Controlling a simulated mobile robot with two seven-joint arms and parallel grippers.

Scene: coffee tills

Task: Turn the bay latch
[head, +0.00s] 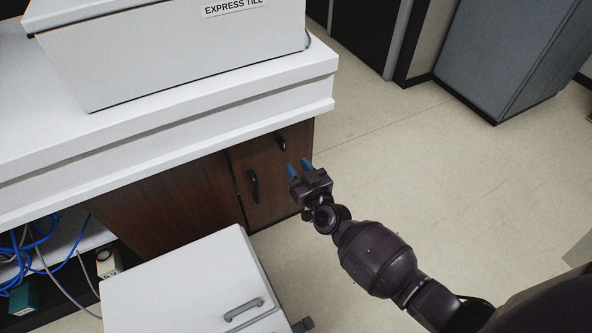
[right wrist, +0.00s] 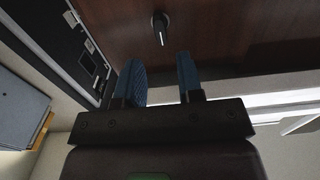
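The bay latch (head: 281,142) is a small dark turn handle on the brown wooden door (head: 272,180) under the counter. In the right wrist view the latch (right wrist: 160,28) is a black knob with a pale line on it, just beyond my fingertips. My right gripper (head: 299,166) is open and empty, its two blue fingers pointing at the door just below and right of the latch. In the right wrist view a gap shows between the fingers (right wrist: 159,62), with the latch in line with it and apart from them. My left gripper is not in view.
A dark pull handle (head: 253,185) is on the same door. The white counter (head: 200,130) overhangs it and carries the express till (head: 190,50). A white cabinet with a grey handle (head: 185,280) stands in front, left. Blue cables (head: 38,235) lie lower left.

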